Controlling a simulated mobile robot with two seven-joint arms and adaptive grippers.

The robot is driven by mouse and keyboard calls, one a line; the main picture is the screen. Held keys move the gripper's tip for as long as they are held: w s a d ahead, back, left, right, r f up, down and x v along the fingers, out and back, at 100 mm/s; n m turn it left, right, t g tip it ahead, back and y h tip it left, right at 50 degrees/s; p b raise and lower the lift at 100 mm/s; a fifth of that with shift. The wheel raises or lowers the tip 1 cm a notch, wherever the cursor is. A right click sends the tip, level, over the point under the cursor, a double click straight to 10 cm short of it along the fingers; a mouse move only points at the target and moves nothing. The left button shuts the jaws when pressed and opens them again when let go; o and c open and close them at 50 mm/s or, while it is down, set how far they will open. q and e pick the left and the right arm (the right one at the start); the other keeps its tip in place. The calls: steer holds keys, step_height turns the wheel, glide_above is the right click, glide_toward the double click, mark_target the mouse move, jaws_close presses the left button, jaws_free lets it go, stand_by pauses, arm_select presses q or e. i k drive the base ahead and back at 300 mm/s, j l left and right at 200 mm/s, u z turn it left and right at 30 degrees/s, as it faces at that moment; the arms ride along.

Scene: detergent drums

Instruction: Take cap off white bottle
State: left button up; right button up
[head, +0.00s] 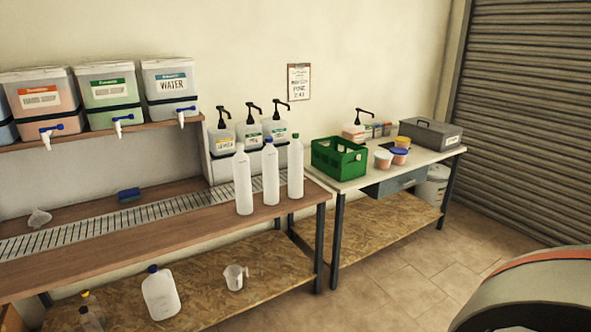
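Three tall white bottles stand upright near the right end of the wooden bench. The left bottle (243,185) has a pale, whitish top. The middle bottle (271,177) has a blue cap (269,140). The right bottle (295,170) has a green cap (294,137). A wider white jug (160,296) with a dark blue cap (152,268) stands on the shelf below. I cannot tell which one the task means. Neither of my grippers is in view.
Pump bottles (248,134) stand close behind the white bottles. A green crate (339,160), tubs (398,157) and a grey case (430,134) occupy the right table. A large rounded shape (540,300) with a red band fills the lower right corner. Floor (420,275) is clear before the right table.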

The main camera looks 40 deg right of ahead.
mark_target(240, 161)
steer(key=i+l, duration=0.15)
steer(key=l, duration=0.25)
steer(key=i+l+u, duration=0.1)
steer(key=l, duration=0.25)
steer(key=i+l, duration=0.2)
steer(key=l, duration=0.2)
steer(key=i+l+u, duration=0.1)
steer(key=l, duration=0.3)
steer(key=i+l, duration=0.2)
steer(key=l, duration=0.2)
steer(key=u, duration=0.05)
